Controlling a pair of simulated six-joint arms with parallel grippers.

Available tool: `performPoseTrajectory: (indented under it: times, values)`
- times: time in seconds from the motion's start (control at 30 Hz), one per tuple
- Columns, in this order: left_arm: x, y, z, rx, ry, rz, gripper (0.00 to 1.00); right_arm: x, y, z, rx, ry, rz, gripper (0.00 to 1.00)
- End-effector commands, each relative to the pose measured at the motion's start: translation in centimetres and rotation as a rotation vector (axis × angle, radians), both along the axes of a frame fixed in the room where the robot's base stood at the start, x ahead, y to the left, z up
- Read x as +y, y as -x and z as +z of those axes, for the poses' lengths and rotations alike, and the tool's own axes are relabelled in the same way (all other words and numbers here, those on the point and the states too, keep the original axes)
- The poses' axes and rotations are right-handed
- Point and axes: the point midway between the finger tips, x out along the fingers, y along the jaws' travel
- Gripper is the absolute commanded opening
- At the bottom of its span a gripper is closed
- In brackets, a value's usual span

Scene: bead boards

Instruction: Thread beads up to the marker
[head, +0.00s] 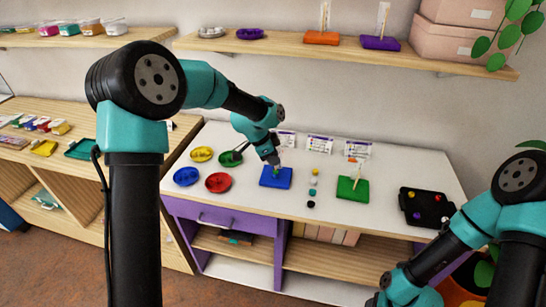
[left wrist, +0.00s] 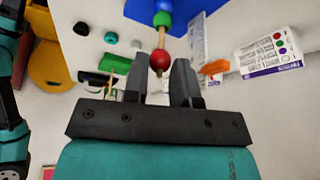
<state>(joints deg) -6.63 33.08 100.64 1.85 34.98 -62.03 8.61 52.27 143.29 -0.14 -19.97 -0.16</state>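The blue board (head: 276,177) lies on the white table with an upright peg, and my left gripper (head: 272,163) is right over it. In the left wrist view, a blue bead (left wrist: 163,5) and a green bead (left wrist: 164,19) sit low on the wooden peg (left wrist: 161,38), near the blue board (left wrist: 203,14). A red bead (left wrist: 159,60) is around the peg near its tip, between the fingers of my left gripper (left wrist: 160,68). Small gaps show beside it, so the fingers look open. My right gripper is outside the views.
A green board (head: 352,189) with a peg stands to the right. Several loose beads (head: 312,192) lie between the boards. A red bowl (head: 218,182) and other colored bowls are at left. A black tray (head: 425,208) is at right, and cards (head: 320,144) stand behind.

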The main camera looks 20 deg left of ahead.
Motion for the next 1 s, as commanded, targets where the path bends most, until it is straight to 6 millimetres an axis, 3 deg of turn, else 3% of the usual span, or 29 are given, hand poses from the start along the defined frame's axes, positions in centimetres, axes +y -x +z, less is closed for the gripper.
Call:
performPoseTrajectory:
  times: [0.27,0.67,1.0]
  values:
    - [0.0,0.0,0.0,0.000,0.000,0.000,0.52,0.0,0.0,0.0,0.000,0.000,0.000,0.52]
    - [0.3,0.1,0.7,-0.002,0.000,0.001,0.52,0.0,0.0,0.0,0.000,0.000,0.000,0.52]
    - [2.2,1.1,5.5,-0.004,0.000,0.002,0.52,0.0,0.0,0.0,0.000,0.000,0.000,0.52]
